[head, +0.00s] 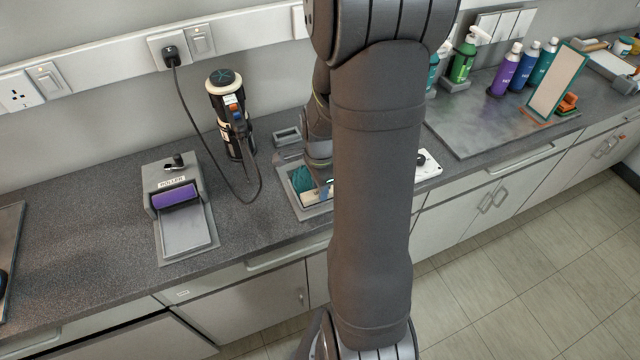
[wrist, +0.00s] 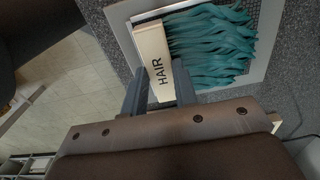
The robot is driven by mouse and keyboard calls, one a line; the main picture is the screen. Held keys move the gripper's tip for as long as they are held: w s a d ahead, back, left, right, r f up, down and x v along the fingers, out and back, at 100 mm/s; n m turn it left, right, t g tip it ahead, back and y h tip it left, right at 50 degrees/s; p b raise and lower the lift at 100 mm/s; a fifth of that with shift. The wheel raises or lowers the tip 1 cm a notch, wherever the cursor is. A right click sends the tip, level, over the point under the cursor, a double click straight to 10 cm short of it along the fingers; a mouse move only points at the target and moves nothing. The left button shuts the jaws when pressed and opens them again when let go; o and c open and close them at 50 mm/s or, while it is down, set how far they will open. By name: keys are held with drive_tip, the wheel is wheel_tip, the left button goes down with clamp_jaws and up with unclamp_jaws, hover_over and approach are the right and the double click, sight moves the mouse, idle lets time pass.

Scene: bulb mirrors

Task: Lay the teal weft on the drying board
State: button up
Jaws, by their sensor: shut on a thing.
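The teal weft (wrist: 212,48) shows in the wrist view as wavy teal strands on a cream band marked HAIR. My gripper (wrist: 159,82) has a finger on each side of the band's near end and is shut on it. The strands spread right over a grey-framed, dark mesh panel (wrist: 272,30), perhaps the drying board. I cannot tell whether the weft touches it. In the head view, the teal strands (head: 301,179) show over a grey tray-like frame (head: 318,211), beside my gripper. My arm hides much of this spot and the fingertips there.
A roller unit (head: 177,195) and a black cylindrical device (head: 231,125) with a cord stand to the left. A small grey dish (head: 287,135) sits behind the frame. Bottles (head: 506,70) and a mirror (head: 557,82) stand at right. The counter's front edge is close.

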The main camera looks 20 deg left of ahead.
drive_tip(key=shift+o, duration=0.2)
drive_tip(key=shift+f, duration=0.25)
drive_tip(key=shift+c, duration=0.2)
drive_tip(key=o, duration=1.5)
drive_tip(key=shift+c, duration=0.2)
drive_tip(key=shift+r, duration=3.5)
wheel_tip(320, 180, up, 18)
drive_tip(key=shift+f, duration=0.25)
